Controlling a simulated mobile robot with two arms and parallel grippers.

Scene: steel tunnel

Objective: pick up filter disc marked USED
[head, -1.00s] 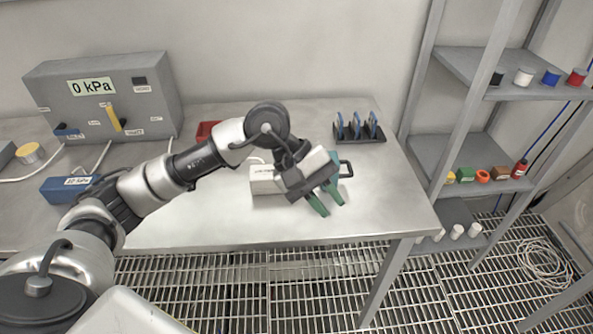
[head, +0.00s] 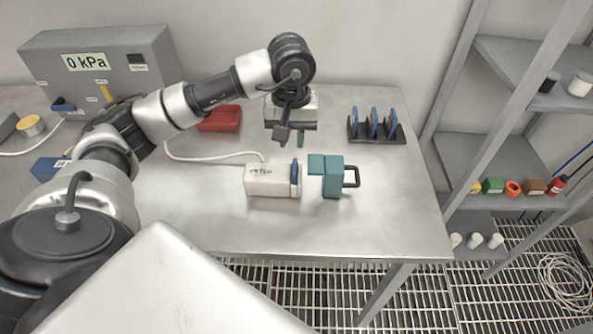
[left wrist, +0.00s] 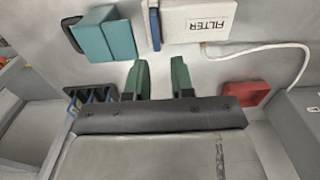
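A white housing marked FILTER (head: 270,180) lies on the steel bench. A blue disc (head: 295,178) stands at its right end; any mark on it is unreadable. Beside it, across a small gap, is a teal block (head: 328,176) with a black handle. My left gripper (head: 292,142) is behind the housing, pointing down, apart from it. In the left wrist view its green fingers (left wrist: 160,78) are spread and empty, with the blue disc (left wrist: 154,26), teal block (left wrist: 108,36) and housing (left wrist: 195,20) beyond them. My right gripper is not in view.
A black rack with several blue discs (head: 376,129) stands back right. A red tray (head: 220,119) is at the back. A white hose (head: 200,158) runs to the housing. A grey gauge box (head: 105,65) is at left. The bench front is clear; shelves (head: 480,150) stand right.

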